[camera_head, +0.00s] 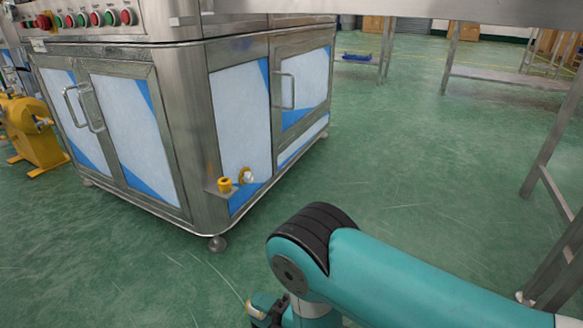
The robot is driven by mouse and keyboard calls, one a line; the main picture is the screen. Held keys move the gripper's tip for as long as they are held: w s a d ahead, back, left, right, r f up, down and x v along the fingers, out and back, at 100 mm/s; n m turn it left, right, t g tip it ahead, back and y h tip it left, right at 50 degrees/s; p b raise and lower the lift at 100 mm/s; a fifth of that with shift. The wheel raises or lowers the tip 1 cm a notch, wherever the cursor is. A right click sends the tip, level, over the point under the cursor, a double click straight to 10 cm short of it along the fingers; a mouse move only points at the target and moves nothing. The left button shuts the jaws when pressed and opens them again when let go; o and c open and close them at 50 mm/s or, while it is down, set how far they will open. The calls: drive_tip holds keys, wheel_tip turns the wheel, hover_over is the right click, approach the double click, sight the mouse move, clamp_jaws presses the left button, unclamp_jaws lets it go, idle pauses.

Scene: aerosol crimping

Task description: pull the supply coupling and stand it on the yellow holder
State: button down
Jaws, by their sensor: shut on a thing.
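The yellow holder (224,185) is a small yellow cup on a metal ledge at the lower corner of the steel cabinet. My gripper (258,308) is at the bottom edge of the picture, partly cut off, in front of the cabinet and well apart from the holder. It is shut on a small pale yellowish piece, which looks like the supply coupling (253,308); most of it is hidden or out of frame.
The steel cabinet (196,120) with white and blue panels and door handles stands at the left. A yellow machine (36,135) is at the far left. Steel table legs (552,175) stand at the right. The green floor between is clear.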

drive_tip(key=w+d+r+m+t+h+p, duration=0.25)
drive_tip(key=w+d+r+p, duration=0.25)
drive_tip(key=r+p, duration=0.65)
drive_tip(key=w+d+r+m+t+h+p, duration=0.25)
drive_tip(key=w+d+r+p, duration=0.45)
drive_tip(key=r, duration=0.7)
drive_tip(key=w+d+r+m+t+h+p, duration=0.2)
drive_tip(key=d+r+t+p, duration=0.15)
drive_tip(key=r+p, duration=0.75)
drive_tip(key=w+d+r+m+h+p, duration=0.1)
drive_tip(key=d+r+m+h+p, duration=0.15)
drive_tip(key=d+r+p, duration=0.7)
drive_tip(key=w+d+r+m+t+h+p, duration=0.1)
drive_tip(key=d+r+h+p, duration=0.45)
drive_tip(key=r, duration=0.75)
drive_tip(key=w+d+r+m+h+p, duration=0.15)
drive_tip(key=d+r+p, duration=0.35)
drive_tip(key=r+p, duration=0.55)
drive_tip(key=s+f+b, duration=0.1)
drive_tip(key=s+f, duration=0.5)
drive_tip(key=f, duration=0.5)
drive_tip(key=shift+d+f+m, duration=0.15)
drive_tip(key=shift+d+m, duration=0.05)
drive_tip(key=shift+m, duration=0.1)
drive_tip(key=shift+y, duration=0.25)
